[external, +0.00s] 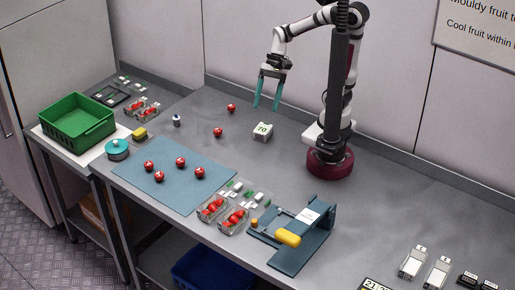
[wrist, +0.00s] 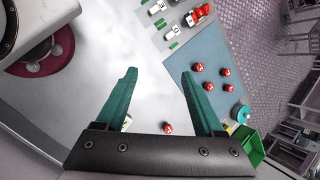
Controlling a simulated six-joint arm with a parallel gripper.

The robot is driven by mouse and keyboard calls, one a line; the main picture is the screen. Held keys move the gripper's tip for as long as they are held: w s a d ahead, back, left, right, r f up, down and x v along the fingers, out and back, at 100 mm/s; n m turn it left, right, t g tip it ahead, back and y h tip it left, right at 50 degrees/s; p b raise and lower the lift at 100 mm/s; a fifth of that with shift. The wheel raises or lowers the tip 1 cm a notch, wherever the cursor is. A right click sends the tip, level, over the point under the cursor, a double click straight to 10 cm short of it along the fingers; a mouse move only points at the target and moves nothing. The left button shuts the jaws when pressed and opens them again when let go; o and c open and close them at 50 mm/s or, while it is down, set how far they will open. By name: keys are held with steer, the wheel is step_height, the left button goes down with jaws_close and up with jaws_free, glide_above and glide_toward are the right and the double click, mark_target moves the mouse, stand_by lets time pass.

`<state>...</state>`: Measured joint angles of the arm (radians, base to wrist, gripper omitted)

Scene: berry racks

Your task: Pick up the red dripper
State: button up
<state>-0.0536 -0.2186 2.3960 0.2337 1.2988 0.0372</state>
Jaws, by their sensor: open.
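Several small round red things with dark marks are in view; I cannot tell which one is the red dripper. In the external view, one red thing (external: 231,108) lies near the back wall and another red thing (external: 217,132) lies in front of it. Others, such as this red one (external: 180,162), lie on the blue mat (external: 190,190). My gripper (external: 265,107) hangs above the bench, right of the two off-mat ones, its teal fingers apart and empty. In the wrist view (wrist: 158,74), a red thing (wrist: 168,128) shows at the lower edge between the fingers, beside the palm.
A white box marked 70 (external: 262,134) stands near my gripper. Clear punnets (external: 224,214) with red fruit and a blue stand with a yellow handle (external: 287,238) are at the front. A green crate (external: 77,124), teal round pot (external: 117,149) and small bottle (external: 176,120) are at left.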

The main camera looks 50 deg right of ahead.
steer(key=s+d+f+n+h, duration=0.1)
steer(key=s+d+h, duration=0.3)
steer(key=d, duration=0.5)
steer(key=s+n, duration=0.1)
steer(key=s, duration=0.1)
steer(key=shift+s+t, duration=0.3)
steer(key=shift+t, duration=0.1)
steer(key=shift+o, duration=0.3)
steer(key=shift+f, duration=0.1)
steer(key=m+h, duration=0.2)
steer(key=m, duration=0.7)
glide_above(217, 130)
step_height(217, 130, down, 6)
step_height(217, 130, down, 14)
steer(key=shift+d+r, duration=0.15)
steer(key=shift+f, duration=0.45)
jaws_close()
